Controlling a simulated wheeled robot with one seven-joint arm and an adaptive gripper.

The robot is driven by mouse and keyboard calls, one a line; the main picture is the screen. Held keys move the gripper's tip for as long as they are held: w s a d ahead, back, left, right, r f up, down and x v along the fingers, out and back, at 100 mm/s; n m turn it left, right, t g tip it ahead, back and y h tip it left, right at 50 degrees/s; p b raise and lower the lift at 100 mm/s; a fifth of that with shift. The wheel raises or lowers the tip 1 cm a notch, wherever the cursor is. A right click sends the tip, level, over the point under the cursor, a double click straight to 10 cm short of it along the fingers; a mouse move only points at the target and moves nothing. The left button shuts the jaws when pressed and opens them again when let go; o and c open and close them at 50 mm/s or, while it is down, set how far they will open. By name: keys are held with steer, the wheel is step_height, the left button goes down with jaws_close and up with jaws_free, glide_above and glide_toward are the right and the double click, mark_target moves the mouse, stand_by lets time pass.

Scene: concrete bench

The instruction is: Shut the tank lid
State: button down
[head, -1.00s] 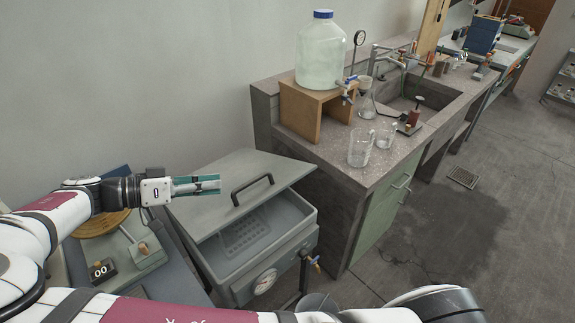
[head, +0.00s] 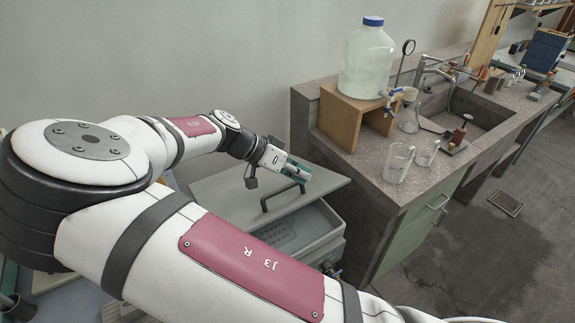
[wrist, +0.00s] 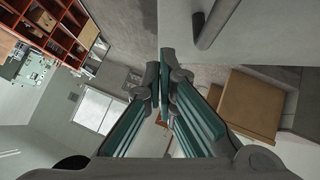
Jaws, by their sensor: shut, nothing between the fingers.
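The tank (head: 330,250) is a grey basin below the wall, partly hidden by my arm. Its flat grey lid (head: 222,196) stands partly open, leaving a gap at the front where the inside shows. A black bar handle (head: 283,195) is fixed on the lid. My gripper (head: 303,172) is shut and empty, just behind the handle in the head view; I cannot tell whether it touches the lid. In the wrist view the closed fingertips (wrist: 164,70) are beside the lid (wrist: 260,35), with the handle (wrist: 214,22) at top.
A stone bench (head: 385,180) right of the tank bears a wooden stand (head: 345,122) with a large water bottle (head: 367,62), beakers (head: 398,162) and a sink. The wall is close behind the lid. Open floor (head: 470,255) lies at the right.

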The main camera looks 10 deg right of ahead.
mark_target(318, 195)
steer(key=shift+s+d+f+p, duration=0.15)
steer(key=shift+s+f, duration=0.1)
steer(key=shift+f, duration=0.4)
steer(key=shift+s+f+p, duration=0.1)
steer(key=shift+s+f, duration=0.15)
steer(key=shift+f, duration=0.35)
steer(key=shift+s+d+f+p, duration=0.15)
steer(key=shift+s+f, duration=0.1)
steer(key=shift+f, duration=0.4)
